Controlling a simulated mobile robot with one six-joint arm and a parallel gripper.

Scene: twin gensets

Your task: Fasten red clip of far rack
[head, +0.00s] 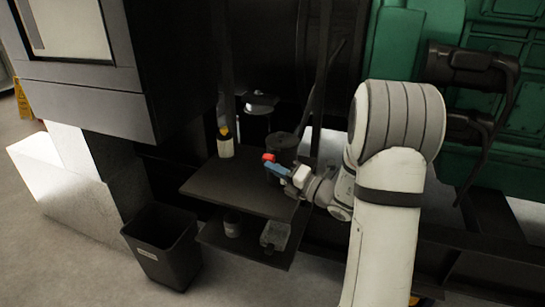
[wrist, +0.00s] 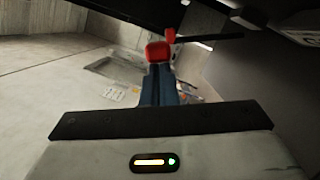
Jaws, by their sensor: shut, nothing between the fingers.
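A small red clip (head: 268,157) shows above the far edge of the dark shelf, at the end of my gripper (head: 277,169). In the wrist view the red clip (wrist: 158,52) appears as a red block right at the tips of my blue fingers (wrist: 157,72), with a smaller red piece and a thin dark bar above it. The fingers are shut together with nothing between them. They are touching or very close to the clip; I cannot tell which. The clip's far side is hidden, and I cannot tell whether it is fastened.
A two-level dark rack (head: 225,190) carries a white bottle (head: 225,146) on top; a jar (head: 232,224) and a clear box (head: 274,235) sit below. A dark bin (head: 163,246) stands at the left front. Green machinery (head: 415,40) is behind my arm.

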